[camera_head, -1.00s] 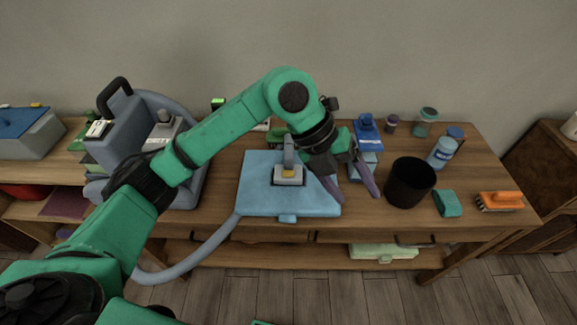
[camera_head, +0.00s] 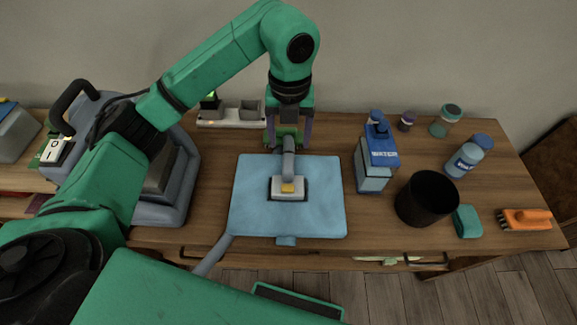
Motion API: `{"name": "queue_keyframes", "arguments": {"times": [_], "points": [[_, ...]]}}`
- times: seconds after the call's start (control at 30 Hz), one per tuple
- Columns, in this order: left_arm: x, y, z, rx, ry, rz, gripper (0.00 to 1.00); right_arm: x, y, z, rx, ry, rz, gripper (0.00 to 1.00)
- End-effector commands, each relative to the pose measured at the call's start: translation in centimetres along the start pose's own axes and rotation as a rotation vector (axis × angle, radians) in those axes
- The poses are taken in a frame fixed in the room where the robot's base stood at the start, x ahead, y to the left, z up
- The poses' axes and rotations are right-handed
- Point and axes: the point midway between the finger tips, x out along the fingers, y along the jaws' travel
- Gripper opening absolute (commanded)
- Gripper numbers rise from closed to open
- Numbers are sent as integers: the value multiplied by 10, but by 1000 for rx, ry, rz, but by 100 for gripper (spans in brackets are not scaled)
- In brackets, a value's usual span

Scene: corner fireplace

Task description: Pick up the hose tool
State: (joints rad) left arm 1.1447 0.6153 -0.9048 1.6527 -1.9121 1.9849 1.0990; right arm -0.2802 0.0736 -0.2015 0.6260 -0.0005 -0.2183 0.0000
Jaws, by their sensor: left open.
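The hose tool (camera_head: 288,181) stands on a light blue pad (camera_head: 318,214) on the table, with a grey upright neck and a pale head bearing a yellow patch. A grey hose (camera_head: 213,257) shows at the pad's front edge and runs down past the table front. My left gripper (camera_head: 288,140) points downward just behind the top of the tool's neck. Its purple fingers are apart, one to each side; whether they touch the neck cannot be told. My right gripper is not in view.
The grey machine (camera_head: 176,180) stands left of the pad. A blue-and-white bottle (camera_head: 377,160), black bin (camera_head: 426,199), teal sponge (camera_head: 467,221) and orange brush (camera_head: 525,219) stand or lie to the right. A power strip (camera_head: 231,118) lies behind. Bare wood separates pad and bottle.

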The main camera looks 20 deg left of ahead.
Motion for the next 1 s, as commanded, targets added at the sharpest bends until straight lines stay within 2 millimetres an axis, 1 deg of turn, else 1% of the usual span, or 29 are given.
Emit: {"name": "queue_keyframes", "arguments": {"times": [0.1, 0.2, 0.23, 0.33, 0.43, 0.5, 0.6, 0.7, 0.83, 0.87, 0.9, 0.97, 1.0], "points": [[30, 1, -1, -1, 7, 2, 72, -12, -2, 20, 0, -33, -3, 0], [54, 1, -1, 0, 5, 1, 72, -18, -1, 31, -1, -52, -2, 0], [59, 0, -1, 0, 5, 1, 72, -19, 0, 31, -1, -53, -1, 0], [72, 1, 0, 0, 3, 1, 72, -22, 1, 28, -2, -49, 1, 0], [85, 2, -1, 0, 5, 1, 72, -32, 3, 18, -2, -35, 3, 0], [99, 4, -1, -1, 6, 2, 72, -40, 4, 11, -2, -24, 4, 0], [118, 3, 0, 0, 4, 0, 72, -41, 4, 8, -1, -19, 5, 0], [124, 3, 1, 1, 0, -1, 72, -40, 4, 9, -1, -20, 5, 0], [124, 3, 1, 1, 0, -1, 72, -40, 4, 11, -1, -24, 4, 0], [124, 3, 1, 1, 0, -1, 65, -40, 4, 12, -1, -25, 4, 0], [124, 3, 1, 1, 0, -1, 50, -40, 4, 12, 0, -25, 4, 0], [124, 3, 1, 1, 0, -1, 27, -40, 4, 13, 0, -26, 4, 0], [124, 3, 1, 1, 0, -1, 11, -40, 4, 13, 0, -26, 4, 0]]}}
